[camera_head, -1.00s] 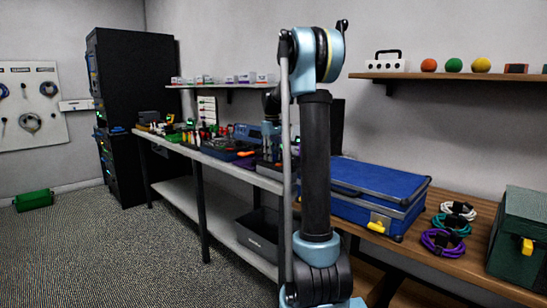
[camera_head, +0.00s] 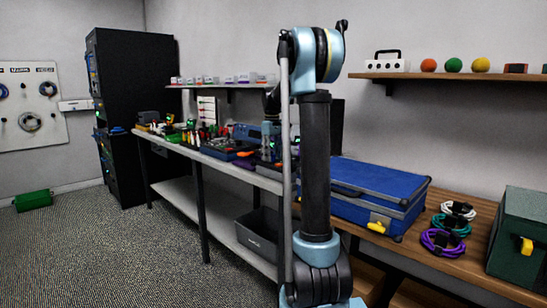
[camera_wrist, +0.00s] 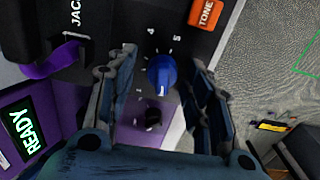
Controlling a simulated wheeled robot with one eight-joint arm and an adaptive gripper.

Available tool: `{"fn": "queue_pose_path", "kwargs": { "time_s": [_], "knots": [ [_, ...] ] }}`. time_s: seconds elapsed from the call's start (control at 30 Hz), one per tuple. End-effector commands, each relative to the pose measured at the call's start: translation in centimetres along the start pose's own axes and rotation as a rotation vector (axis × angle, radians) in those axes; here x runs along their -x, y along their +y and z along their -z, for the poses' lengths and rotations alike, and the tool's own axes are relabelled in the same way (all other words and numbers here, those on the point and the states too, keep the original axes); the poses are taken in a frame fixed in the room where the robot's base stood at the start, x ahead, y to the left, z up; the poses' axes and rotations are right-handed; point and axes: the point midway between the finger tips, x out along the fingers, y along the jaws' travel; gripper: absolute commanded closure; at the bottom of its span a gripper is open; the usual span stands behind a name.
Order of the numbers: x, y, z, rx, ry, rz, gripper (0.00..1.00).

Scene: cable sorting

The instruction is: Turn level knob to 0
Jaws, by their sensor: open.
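A blue knob (camera_wrist: 161,72) sits on the dark panel of a purple-edged device (camera_wrist: 125,128) in the wrist view. Scale marks with the numbers 4 and 5 show just above it. My gripper (camera_wrist: 163,88) is open, with one finger on each side of the knob. Gaps show between the fingers and the knob, and I cannot tell whether either touches it. The knob's name label is not readable. A dark round part (camera_wrist: 151,116) lies below the knob. In the head view, my arm hides most of this area.
An orange TONE button (camera_wrist: 205,13), a purple cable at a jack (camera_wrist: 68,47) and a green READY display (camera_wrist: 24,130) surround the knob. In the head view, a blue case (camera_head: 375,185) and coiled cables (camera_head: 445,240) lie to the right of my arm.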

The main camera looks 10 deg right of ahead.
Motion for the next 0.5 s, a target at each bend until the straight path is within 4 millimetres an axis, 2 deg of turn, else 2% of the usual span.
{"fn": "queue_pose_path", "kwargs": {
  "time_s": [0.17,0.5],
  "knots": [
    [1.5,0.0,0.1,0.0,0.0,0.001,0.53],
    [7.8,0.1,0.1,0.0,-0.001,0.0,0.53]
  ]
}}
